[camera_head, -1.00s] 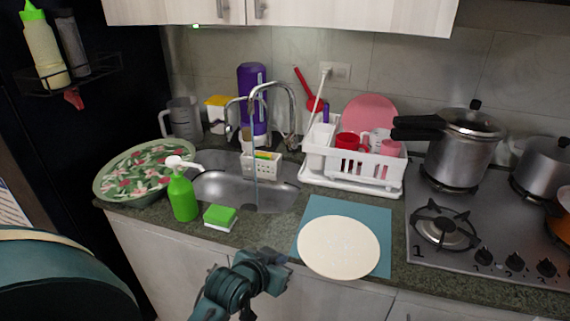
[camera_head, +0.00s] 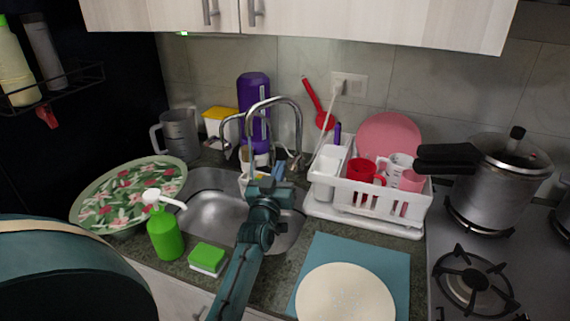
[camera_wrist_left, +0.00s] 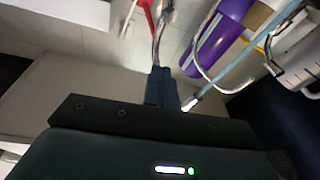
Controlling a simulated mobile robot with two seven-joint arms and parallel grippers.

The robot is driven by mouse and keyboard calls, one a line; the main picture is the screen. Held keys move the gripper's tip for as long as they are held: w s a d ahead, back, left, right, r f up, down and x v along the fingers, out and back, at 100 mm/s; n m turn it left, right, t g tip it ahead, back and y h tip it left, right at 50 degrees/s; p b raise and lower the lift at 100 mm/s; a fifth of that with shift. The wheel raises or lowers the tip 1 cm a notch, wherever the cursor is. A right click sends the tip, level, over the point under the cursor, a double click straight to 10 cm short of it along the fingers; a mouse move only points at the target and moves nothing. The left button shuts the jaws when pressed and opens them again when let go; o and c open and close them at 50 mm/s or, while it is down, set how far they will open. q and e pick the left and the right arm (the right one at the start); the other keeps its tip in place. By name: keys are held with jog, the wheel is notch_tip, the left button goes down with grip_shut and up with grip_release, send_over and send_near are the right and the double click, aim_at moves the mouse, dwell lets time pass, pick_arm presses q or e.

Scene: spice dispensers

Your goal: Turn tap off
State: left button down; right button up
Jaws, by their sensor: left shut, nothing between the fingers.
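The chrome tap (camera_head: 275,102) stands behind the sink (camera_head: 215,208), its tall curved spout arching over the basin. Its base and handle area (camera_head: 296,160) is at the right of the spout. My left gripper (camera_head: 279,172) is over the back of the sink, in front of the tap base. It is shut and empty, and partly covers the space under the spout. In the left wrist view, the shut fingers (camera_wrist_left: 162,88) point toward a chrome tap part (camera_wrist_left: 160,35); I cannot tell whether they touch. A pale blue strip (camera_wrist_left: 240,60) there may be running water. My right gripper is not in view.
A white dish rack (camera_head: 385,200) with cups stands right of the tap. A purple bottle (camera_head: 253,95) is behind it. A green soap bottle (camera_head: 165,235) and sponge (camera_head: 207,259) sit in front of the sink. A floral tray (camera_head: 125,195) lies left.

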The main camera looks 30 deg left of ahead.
aim_at(295, 161)
pick_arm(q)
jog(key=w+a+f+b, duration=0.2)
jog(key=w+b, duration=0.4)
jog(key=w, duration=0.1)
jog(key=shift+w, duration=0.3)
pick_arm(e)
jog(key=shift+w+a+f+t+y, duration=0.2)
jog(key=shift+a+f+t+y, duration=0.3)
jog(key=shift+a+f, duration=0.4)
pick_arm(q)
jog(key=shift+a, duration=0.1)
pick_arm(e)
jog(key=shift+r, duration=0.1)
